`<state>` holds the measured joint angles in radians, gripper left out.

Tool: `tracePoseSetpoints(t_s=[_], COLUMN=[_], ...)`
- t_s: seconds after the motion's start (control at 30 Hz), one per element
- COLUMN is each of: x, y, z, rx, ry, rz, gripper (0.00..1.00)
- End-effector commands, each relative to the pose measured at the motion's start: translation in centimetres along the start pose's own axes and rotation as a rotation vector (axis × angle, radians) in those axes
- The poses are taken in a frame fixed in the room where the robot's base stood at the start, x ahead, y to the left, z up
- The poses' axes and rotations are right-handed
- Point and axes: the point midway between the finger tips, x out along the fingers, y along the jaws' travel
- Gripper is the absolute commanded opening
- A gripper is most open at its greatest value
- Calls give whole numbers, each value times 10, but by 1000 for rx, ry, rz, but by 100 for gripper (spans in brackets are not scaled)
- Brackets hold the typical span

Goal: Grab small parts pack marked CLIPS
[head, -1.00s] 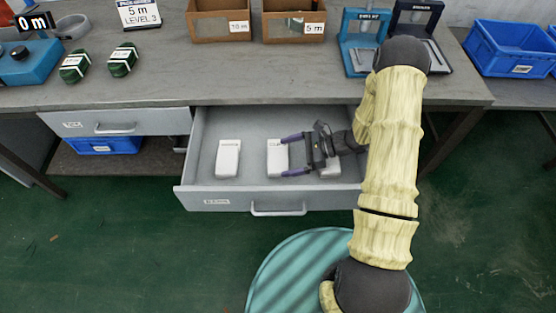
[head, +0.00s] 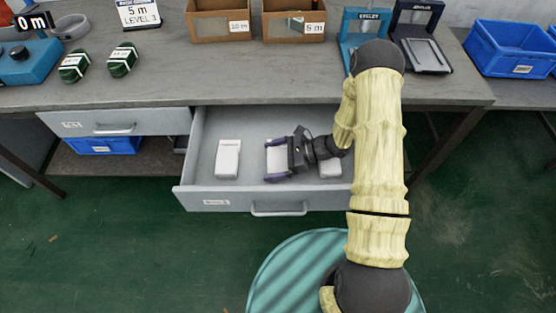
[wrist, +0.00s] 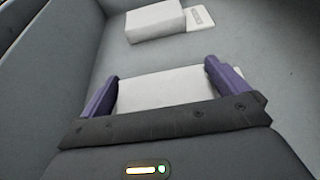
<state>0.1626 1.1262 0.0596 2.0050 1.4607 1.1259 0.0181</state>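Three white packs lie in the open drawer (head: 335,113): a left one (head: 228,158), a middle one (head: 277,160) and a right one (head: 330,168). My gripper (head: 271,162) is down in the drawer at the middle pack, its two purple fingers spread on either side of it. In the wrist view the middle pack (wrist: 165,90) lies between the fingers, and the left pack (wrist: 158,22) with its small label lies beyond. The labels are too small to read. The right pack is partly hidden behind my gripper and wrist.
The drawer's front wall (head: 250,200) and side walls surround the packs. The grey worktop (head: 160,85) overhangs the back of the drawer and holds two cardboard boxes (head: 295,32) and green-black parts. A closed drawer (head: 115,122) is at left.

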Motion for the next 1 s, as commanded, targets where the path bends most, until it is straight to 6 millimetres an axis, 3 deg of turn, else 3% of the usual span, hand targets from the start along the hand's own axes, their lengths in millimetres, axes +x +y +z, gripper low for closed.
tracePoseSetpoints(t_s=[0.03, 0.13, 0.47, 1.0], x=[0, 0, -2, -36], y=[0, 0, 0, 0], z=[0, 0, 4, 85], rx=[0, 0, -1, -2], ry=[0, 0, 0, 0], rz=[0, 0, -1, -1], gripper=[90, 72, 72, 72])
